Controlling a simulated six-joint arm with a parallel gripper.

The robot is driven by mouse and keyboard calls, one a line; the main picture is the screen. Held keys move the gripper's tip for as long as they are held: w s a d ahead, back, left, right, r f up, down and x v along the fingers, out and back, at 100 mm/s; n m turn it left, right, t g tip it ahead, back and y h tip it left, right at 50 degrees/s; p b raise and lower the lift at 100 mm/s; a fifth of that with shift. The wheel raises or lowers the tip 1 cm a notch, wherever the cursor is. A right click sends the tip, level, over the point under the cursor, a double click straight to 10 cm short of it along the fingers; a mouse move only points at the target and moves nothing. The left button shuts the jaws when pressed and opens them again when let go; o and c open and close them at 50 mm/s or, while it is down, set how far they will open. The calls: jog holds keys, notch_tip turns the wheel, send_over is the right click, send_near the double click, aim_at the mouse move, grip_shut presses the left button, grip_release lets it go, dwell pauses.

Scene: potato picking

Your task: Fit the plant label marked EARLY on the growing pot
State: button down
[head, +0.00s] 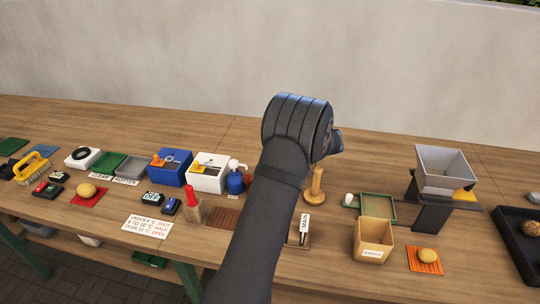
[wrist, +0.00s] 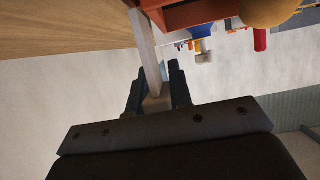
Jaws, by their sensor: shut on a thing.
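In the wrist view my gripper (wrist: 156,90) is shut on a thin pale strip, the plant label (wrist: 148,48). The label stands out beyond the fingertips, seen nearly edge-on, and no lettering on it can be read. Its far end is beside an orange-red, pot-like thing (wrist: 185,14) at the top edge, perhaps the growing pot. I cannot tell whether they touch. In the head view my arm hides the fingers and the label, and no growing pot can be made out.
A round yellow-brown thing (wrist: 270,10) is at the wrist view's top right. Right of my arm stand a MAIN sign (head: 305,222), a wooden peg (head: 316,185), a cardboard box (head: 373,240) and a grey hopper (head: 443,170). Blue (head: 170,167) and white (head: 208,172) boxes stand left.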

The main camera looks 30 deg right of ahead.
jog(key=shift+f, duration=1.45)
jog(key=c, duration=1.2)
grip_release()
jog(key=v, duration=0.8)
jog(key=shift+a+f, duration=0.1)
jog(key=x, duration=0.8)
jog(key=shift+r, duration=0.65)
